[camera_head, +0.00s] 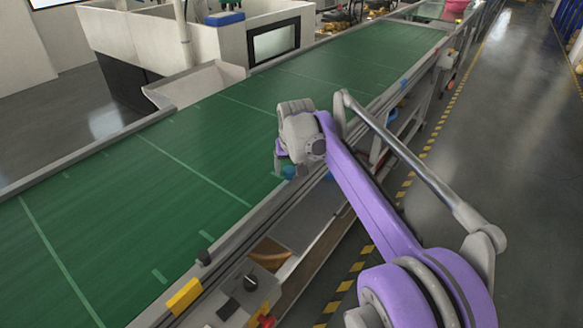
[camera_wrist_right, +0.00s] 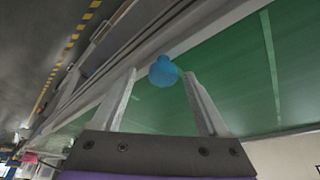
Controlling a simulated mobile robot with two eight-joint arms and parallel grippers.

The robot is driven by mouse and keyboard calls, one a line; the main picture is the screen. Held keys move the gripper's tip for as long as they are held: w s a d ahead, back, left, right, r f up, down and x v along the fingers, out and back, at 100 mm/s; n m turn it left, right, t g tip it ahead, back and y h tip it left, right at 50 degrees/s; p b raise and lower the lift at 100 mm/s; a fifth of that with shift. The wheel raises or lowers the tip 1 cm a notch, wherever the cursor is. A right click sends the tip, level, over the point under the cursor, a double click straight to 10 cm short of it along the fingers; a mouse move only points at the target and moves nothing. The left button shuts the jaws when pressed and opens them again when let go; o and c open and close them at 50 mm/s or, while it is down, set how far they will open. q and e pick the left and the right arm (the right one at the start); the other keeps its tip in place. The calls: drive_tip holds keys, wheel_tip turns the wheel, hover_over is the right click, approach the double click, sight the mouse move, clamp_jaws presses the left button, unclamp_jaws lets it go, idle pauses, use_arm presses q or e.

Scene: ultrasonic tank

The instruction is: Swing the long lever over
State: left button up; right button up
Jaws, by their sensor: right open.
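My right gripper (camera_wrist_right: 160,76) is open in the right wrist view, its two grey fingers spread apart. A blue rounded knob (camera_wrist_right: 162,70) shows between the fingertips. I cannot tell whether the fingers touch it or whether it belongs to the long lever. In the head view, my purple right arm reaches over the conveyor's near edge, with the right gripper (camera_head: 283,165) mostly hidden under the wrist. A small blue part (camera_head: 290,172) shows just below the wrist. No long lever can be clearly made out. My left gripper is not in view.
A green conveyor belt (camera_head: 130,205) runs diagonally away, with a metal rail along its near side. A panel with a black knob (camera_head: 250,283) and a yellow block (camera_head: 185,296) sit near the front. A white machine (camera_head: 215,45) stands behind. The aisle at right is clear.

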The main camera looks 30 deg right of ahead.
drive_tip(key=v, duration=1)
drive_tip(key=shift+r+p, duration=0.2)
drive_tip(key=shift+p, duration=0.15)
drive_tip(key=shift+s, duration=0.15)
drive_tip(key=s+a+f+n+y+p, duration=0.1)
drive_tip(key=s+a+f+n, duration=0.1)
drive_tip(key=s+a+f, duration=0.6)
drive_tip(key=s+a+f+n+t+y+p, duration=0.1)
drive_tip(key=s+a+f+n, duration=0.2)
drive_tip(key=s+a+f, duration=0.6)
drive_tip(key=s+f, duration=0.2)
drive_tip(key=s, duration=0.4)
drive_tip(key=shift+s+a+f+p, duration=0.25)
drive_tip(key=shift+s+f+p, duration=0.1)
drive_tip(key=shift+f+p, duration=0.05)
